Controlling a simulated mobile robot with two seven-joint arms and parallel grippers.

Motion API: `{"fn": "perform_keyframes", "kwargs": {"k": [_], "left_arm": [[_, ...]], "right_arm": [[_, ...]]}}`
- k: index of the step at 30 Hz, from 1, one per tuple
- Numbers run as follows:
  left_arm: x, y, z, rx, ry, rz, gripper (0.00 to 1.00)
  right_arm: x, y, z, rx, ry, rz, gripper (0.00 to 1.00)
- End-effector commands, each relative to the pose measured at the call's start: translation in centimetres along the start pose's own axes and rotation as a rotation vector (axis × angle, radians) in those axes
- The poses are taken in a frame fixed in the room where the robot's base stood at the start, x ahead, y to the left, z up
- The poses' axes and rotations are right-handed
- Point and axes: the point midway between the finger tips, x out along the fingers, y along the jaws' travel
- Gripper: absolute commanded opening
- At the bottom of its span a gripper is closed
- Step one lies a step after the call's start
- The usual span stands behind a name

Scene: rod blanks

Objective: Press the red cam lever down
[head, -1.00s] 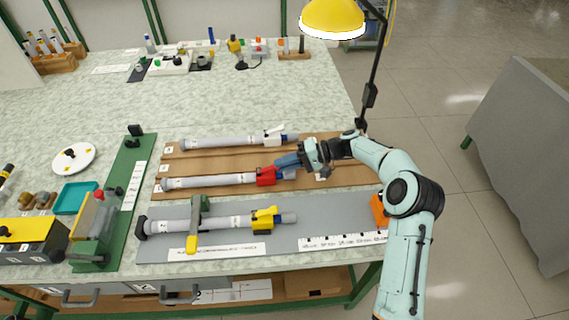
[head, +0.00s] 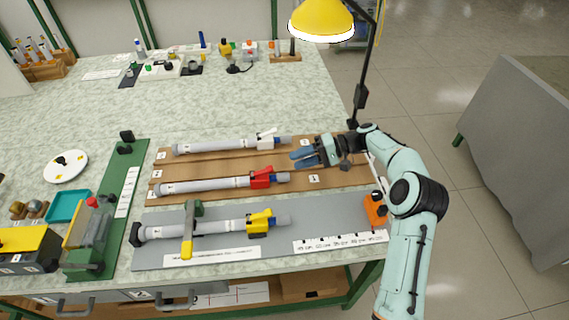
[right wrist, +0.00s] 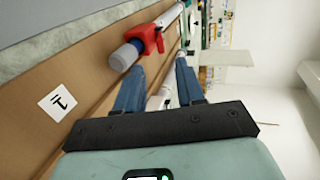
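The red cam lever (head: 263,171) sits on a red collar near the right end of the middle grey rod (head: 205,186). In the head view it slants slightly upward to the right; its exact angle is hard to tell. The red collar also shows in the right wrist view (right wrist: 148,40), beyond the fingertips. My right gripper (head: 294,159) is open and empty, with blue fingers pointing left. It is right of and a little behind the red lever, apart from it. Its two fingers are spread in the wrist view (right wrist: 160,68). My left gripper is not in view.
A rod with a white lever (head: 266,134) lies behind, and one with a yellow lever (head: 260,217) lies in front under a green clamp (head: 189,222). An orange block (head: 375,207) sits at the right. A yellow lamp (head: 322,20) hangs at the back.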

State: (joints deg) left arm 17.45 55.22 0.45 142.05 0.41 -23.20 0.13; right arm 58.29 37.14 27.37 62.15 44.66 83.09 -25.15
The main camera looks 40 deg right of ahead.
Motion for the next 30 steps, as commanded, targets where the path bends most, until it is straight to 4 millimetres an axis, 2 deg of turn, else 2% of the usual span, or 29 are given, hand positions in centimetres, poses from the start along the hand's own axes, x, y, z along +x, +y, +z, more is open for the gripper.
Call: {"fn": "perform_keyframes", "kwargs": {"k": [3,10,30], "left_arm": [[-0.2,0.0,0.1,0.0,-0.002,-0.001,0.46],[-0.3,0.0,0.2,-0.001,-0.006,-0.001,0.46],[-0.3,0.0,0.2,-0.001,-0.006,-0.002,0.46]], "right_arm": [[-2.6,0.0,-0.1,0.0,0.003,0.0,0.38],[-5.5,0.0,0.0,0.001,0.0,0.0,0.38],[-5.9,0.0,0.0,0.001,-0.002,-0.001,0.38]]}}
